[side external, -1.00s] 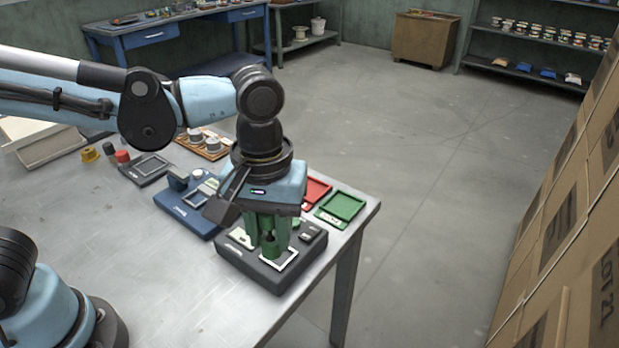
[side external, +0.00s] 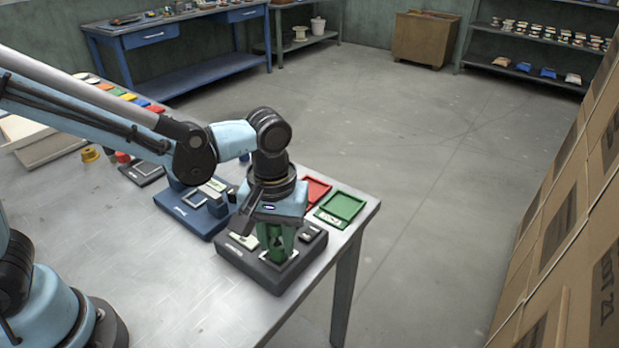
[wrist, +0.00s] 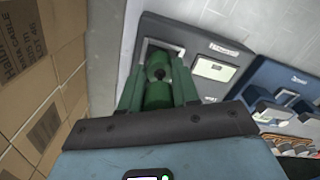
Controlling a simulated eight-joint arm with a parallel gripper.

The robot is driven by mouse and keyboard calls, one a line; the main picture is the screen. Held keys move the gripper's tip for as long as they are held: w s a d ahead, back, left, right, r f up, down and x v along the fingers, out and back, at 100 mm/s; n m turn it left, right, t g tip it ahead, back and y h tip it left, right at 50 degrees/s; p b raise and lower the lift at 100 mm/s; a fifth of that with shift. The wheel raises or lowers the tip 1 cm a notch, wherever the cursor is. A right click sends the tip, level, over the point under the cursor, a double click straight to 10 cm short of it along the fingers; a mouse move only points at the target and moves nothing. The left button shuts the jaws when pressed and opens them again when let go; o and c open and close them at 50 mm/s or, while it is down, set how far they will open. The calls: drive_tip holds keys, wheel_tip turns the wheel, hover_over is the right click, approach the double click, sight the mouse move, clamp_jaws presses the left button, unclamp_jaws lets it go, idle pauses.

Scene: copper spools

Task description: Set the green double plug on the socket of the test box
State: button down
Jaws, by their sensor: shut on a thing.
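The green double plug (wrist: 158,97) is upright between the green fingers of my gripper (wrist: 158,76), which are shut on it. In the side view my gripper (side external: 276,243) points straight down over the dark test box (side external: 254,268). The test box also shows in the wrist view (wrist: 195,42). The plug's lower end is at the white-framed socket (side external: 291,259) on the box top. The fingers hide much of the plug and socket. I cannot tell whether the plug is fully seated.
A blue box (side external: 190,217) stands close to the left of the test box. A green tray (side external: 342,208) and a red tray (side external: 315,191) lie behind it. The table's right edge is close by. Cartons (side external: 585,215) stand at the far right.

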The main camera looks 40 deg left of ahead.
drive_tip(key=shift+f, duration=0.1)
drive_tip(key=shift+f, duration=0.15)
drive_tip(key=c, duration=0.8)
unclamp_jaws()
wheel_tip(320, 180, up, 12)
drive_tip(key=shift+r, duration=0.2)
drive_tip(key=shift+a, duration=0.25)
drive_tip(key=shift+s+a+f+m+t, duration=0.45)
drive_tip(key=shift+a+f+m+t, duration=0.55)
drive_tip(key=shift+a, duration=1.25)
drive_tip(key=shift+s+a+f+m+t, duration=0.4)
drive_tip(key=shift+a+m+t, duration=0.4)
drive_tip(key=shift+a+t, duration=1.05)
drive_tip(key=shift+s+a+f+m+t, duration=0.45)
drive_tip(key=shift+a+f+m+t, duration=0.35)
drive_tip(key=shift+a, duration=1.85)
